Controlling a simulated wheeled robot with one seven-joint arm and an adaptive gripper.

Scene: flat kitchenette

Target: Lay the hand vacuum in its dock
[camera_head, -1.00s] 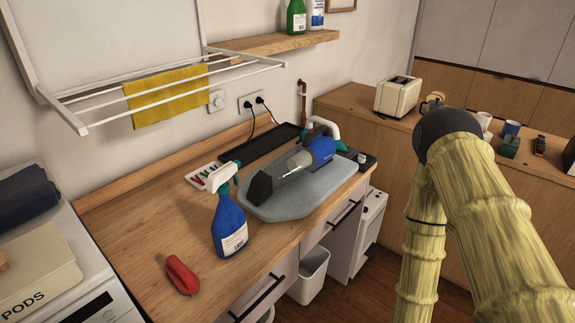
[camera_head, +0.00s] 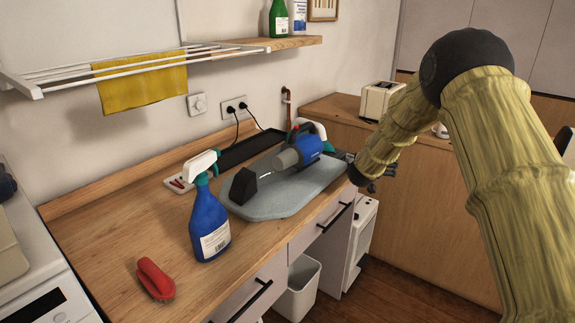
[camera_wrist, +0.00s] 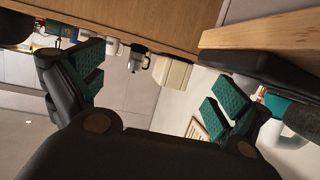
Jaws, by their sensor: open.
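The hand vacuum (camera_head: 309,147) has a blue body, a grey front section and a dark handle. It lies on a grey board (camera_head: 285,205) on the wooden counter, its nose toward a black wedge-shaped piece (camera_head: 243,186). A long black tray (camera_head: 235,152) lies behind it along the wall; I cannot tell for sure which black piece is the dock. My gripper (camera_wrist: 158,92) is open and empty, its green-padded fingers spread wide. In the head view it is mostly hidden beyond my wrist, at the counter's right end.
A blue spray bottle (camera_head: 209,222) stands on the counter's front left, near a red-handled brush (camera_head: 155,278). A drying rack with a yellow cloth (camera_head: 143,88) hangs above. A white bin (camera_head: 298,288) stands below. A toaster (camera_head: 379,101) is on the back counter.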

